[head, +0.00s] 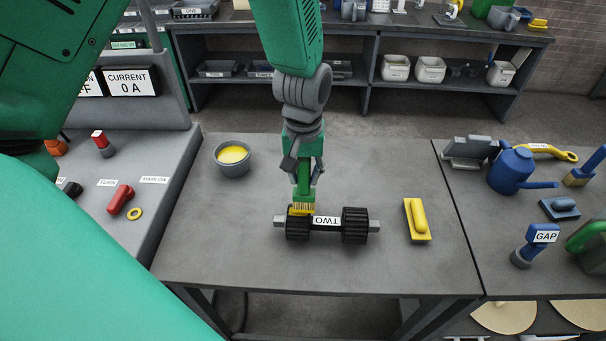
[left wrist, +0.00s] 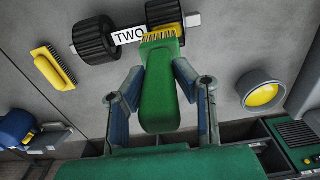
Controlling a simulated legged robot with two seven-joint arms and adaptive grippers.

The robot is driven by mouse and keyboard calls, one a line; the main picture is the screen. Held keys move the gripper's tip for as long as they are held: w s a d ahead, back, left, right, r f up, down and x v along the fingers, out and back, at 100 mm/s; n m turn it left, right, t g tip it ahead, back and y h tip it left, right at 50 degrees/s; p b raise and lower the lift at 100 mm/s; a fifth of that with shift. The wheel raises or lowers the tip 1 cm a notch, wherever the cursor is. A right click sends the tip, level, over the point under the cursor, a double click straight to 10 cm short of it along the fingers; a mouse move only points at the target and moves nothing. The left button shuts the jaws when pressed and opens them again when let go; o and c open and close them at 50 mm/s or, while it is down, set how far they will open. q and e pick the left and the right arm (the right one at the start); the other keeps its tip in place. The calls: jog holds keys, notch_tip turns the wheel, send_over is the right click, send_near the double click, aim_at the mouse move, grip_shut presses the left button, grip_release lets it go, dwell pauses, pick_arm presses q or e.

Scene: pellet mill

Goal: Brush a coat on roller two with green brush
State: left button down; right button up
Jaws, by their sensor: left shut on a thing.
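Roller two (head: 327,222) lies on the grey table, a short bar with two black ribbed rollers and a white label reading TWO. It also shows in the left wrist view (left wrist: 97,40). My left gripper (head: 304,180) is shut on the green brush (left wrist: 160,95) by its handle. The brush's yellow bristles (head: 302,208) are at the roller's left end in the head view, beside the label; I cannot tell whether they touch. A grey bowl (head: 232,169) of yellow substance stands to the left behind the roller. My right gripper is not in view.
A yellow-handled brush (head: 417,219) lies to the right of the roller. A blue watering can (head: 510,171), a GAP tool (head: 533,244) and a blue brush (head: 583,168) are on the right table. A control panel (head: 178,165) stands at left. The table's front is clear.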

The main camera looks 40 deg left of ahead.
pick_arm(q)
jog(key=shift+r, duration=3.25)
